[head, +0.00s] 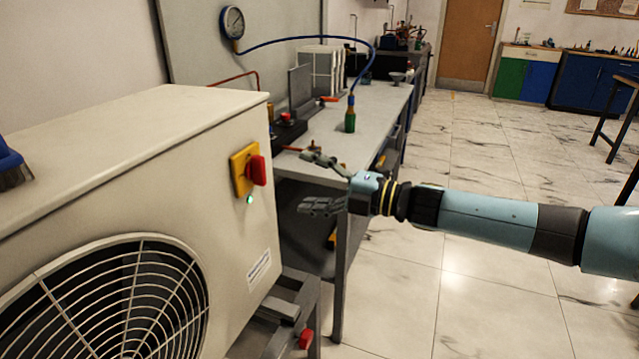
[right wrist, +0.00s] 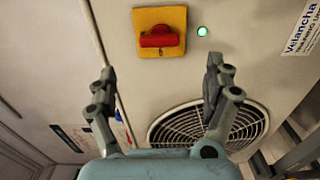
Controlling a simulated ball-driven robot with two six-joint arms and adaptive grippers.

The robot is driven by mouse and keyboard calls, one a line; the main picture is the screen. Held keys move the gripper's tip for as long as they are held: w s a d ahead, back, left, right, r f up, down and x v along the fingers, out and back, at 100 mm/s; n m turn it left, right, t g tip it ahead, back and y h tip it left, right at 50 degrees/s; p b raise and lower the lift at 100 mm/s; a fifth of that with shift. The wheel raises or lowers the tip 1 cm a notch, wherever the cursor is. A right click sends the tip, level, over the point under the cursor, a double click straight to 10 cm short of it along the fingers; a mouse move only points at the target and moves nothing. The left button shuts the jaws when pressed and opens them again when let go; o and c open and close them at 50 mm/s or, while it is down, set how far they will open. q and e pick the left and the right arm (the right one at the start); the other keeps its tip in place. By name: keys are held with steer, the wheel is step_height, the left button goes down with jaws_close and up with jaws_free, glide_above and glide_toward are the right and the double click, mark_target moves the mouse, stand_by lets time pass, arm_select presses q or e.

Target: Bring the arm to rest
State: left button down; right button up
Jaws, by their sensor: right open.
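My right gripper (head: 312,183) is open and empty, in front of the beige cabinet unit (head: 130,125) and to the right of its switch. It also shows in the right wrist view (right wrist: 160,85), with its two fingers spread apart. The red rotary switch (head: 256,170) on a yellow plate sits on the unit's side, with a lit green lamp (head: 250,200) below it. In the right wrist view the red knob (right wrist: 158,37) lies beyond the fingertips, and no finger touches it. My right arm comes in from the right. My left gripper is not in view.
A grey bench (head: 375,123) stands behind the gripper, with a blue hose (head: 310,37) running from a round gauge (head: 232,22) to a green-ended fitting (head: 350,118). A fan grille (head: 120,300) is on the unit's front. Open tiled floor (head: 480,180) lies to the right.

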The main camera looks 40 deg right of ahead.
steer(key=shift+v, duration=1.05)
steer(key=s+f+m+g+h+b, duration=0.15)
steer(key=s+f+m, duration=0.3)
steer(key=f, duration=0.65)
steer(key=s+a+f+m+g+h, duration=0.1)
steer(key=s+f+m+g+h, duration=0.25)
steer(key=f, duration=0.65)
steer(key=s+f+m+h+b, duration=0.15)
steer(key=s+f+m, duration=0.35)
steer(key=f, duration=0.6)
steer(key=s+a+f+m+g, duration=0.3)
steer(key=s+f, duration=0.3)
steer(key=s, duration=0.4)
steer(key=s+a+f+m+g, duration=0.3)
steer(key=s+f, duration=0.3)
steer(key=s, duration=0.5)
steer(key=s+a+f+m+g+h, duration=0.1)
steer(key=s+a+f+m+g, duration=0.2)
steer(key=s+f, duration=0.3)
steer(key=s+g, duration=0.1)
steer(key=s, duration=0.3)
steer(key=shift+s+g, duration=0.2)
steer(key=shift+g, duration=0.2)
steer(key=shift+a+f, duration=0.1)
